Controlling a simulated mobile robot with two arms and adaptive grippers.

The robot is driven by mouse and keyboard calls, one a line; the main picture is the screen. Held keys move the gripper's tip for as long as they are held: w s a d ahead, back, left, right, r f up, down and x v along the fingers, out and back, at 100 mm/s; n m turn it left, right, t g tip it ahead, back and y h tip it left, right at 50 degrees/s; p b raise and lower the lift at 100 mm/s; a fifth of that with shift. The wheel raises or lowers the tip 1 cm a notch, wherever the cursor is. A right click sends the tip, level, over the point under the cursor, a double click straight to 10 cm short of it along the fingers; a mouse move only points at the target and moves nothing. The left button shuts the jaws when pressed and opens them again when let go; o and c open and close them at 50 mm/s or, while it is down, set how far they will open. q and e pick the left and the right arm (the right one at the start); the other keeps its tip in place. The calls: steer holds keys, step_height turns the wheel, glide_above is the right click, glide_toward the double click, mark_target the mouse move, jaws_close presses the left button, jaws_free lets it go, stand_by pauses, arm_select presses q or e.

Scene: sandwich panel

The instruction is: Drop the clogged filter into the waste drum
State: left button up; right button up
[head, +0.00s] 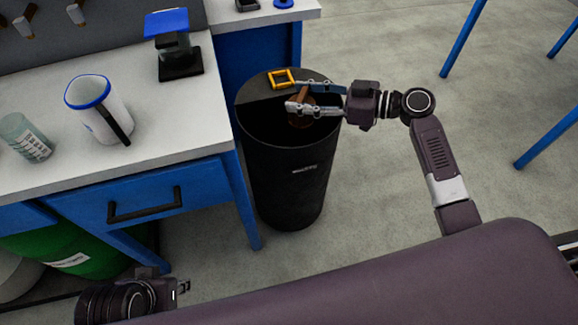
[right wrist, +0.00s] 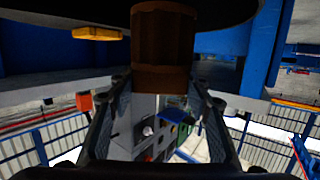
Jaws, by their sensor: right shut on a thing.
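The waste drum (head: 290,190) is a tall black cylinder beside the blue bench. Its top shows a dark opening at the front and a grey lid part (head: 308,78) with a yellow handle (head: 281,78) at the back. My right gripper (head: 300,97) reaches in from the right over the opening, shut on the brown ribbed clogged filter (head: 299,120). The filter also shows between the fingers in the right wrist view (right wrist: 163,45). I cannot tell how far its lower end dips below the rim. My left gripper (head: 182,288) is at the lower left, its jaws unclear.
The white bench top (head: 180,140) at the left holds a white jug with a blue rim (head: 100,108), a labelled container (head: 27,138) and a blue-topped black device (head: 177,45). A green drum (head: 75,250) stands below. The floor right of the waste drum is clear.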

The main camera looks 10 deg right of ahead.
steer(key=shift+f+b, duration=0.3)
steer(key=shift+f, duration=0.65)
steer(key=o, duration=1.2)
steer(key=shift+o, duration=0.2)
steer(key=v, duration=1.2)
